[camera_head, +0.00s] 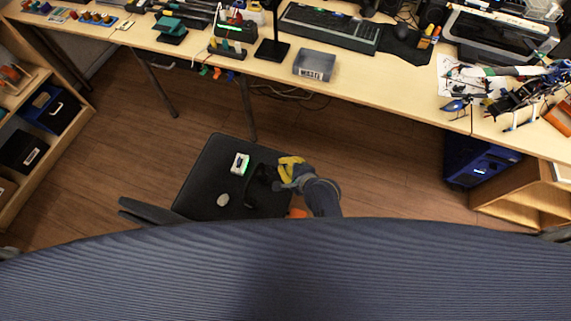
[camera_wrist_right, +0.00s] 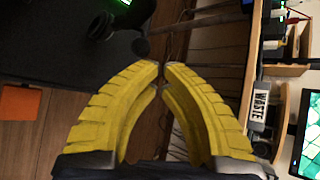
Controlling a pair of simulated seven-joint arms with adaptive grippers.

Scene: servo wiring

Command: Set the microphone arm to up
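A black headset (camera_head: 262,174) lies on the black seat (camera_head: 205,180) in the head view, just left of my right gripper (camera_head: 281,172). In the right wrist view, a dark rounded part (camera_wrist_right: 100,25) and a small dark ball-like tip (camera_wrist_right: 141,46) show just beyond the fingertips; the tip looks like the end of the microphone arm. The yellow fingers of my right gripper (camera_wrist_right: 161,66) are nearly together, with nothing visible between them. The microphone arm's exact angle is hard to tell. My left gripper is not in view.
Floor is clear right of my right arm.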

